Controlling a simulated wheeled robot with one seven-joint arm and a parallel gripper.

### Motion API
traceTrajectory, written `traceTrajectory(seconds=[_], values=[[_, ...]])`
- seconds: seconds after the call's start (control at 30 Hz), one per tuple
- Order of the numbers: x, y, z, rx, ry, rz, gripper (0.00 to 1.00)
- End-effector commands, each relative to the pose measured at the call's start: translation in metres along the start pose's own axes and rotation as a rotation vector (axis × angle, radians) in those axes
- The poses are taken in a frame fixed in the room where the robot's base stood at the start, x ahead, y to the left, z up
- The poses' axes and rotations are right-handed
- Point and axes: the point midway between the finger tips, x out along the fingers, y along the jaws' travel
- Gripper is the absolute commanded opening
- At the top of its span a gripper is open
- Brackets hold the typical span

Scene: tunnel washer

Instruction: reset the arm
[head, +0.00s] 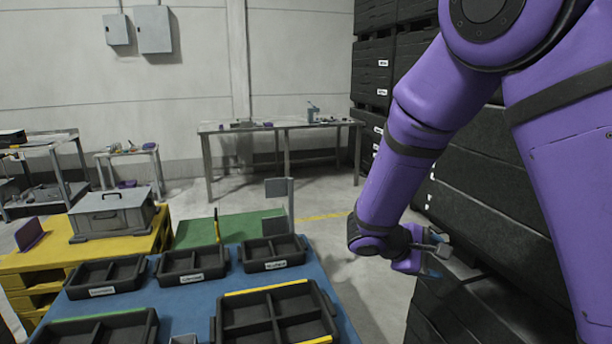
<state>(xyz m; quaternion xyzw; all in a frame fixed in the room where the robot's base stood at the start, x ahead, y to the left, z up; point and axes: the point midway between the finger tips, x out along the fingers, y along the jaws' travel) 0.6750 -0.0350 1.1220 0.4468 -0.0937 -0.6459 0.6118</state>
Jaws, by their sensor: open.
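My purple arm (400,150) comes in from the upper right and reaches down through the right half of the head view. My gripper (436,258) is at its lower end, to the right of the blue table, with its fingers apart. It appears empty. It is in front of the black stacked crates at the right; I cannot tell how far it is from them.
A blue table (190,302) holds several black divided trays, one of them a larger tray (275,315) at the front. A yellow pallet (30,262) bears a grey case (112,214). Black crates (470,185) stack at right. A workbench (285,125) stands behind. Grey floor shows between.

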Motion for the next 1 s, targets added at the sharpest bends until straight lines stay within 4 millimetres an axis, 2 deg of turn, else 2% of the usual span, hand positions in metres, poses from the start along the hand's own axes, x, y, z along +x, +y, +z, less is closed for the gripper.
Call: traceTrajectory(seconds=[0.03,0.1,0.5,1.0], values=[[0.000,0.005,0.016,0.042,0.011,-0.051,0.67],[-0.001,0.007,0.035,0.090,0.028,-0.121,0.67],[-0.015,0.008,0.137,0.380,0.164,-0.475,0.67],[-0.056,-0.012,0.241,0.761,0.436,-0.780,0.67]])
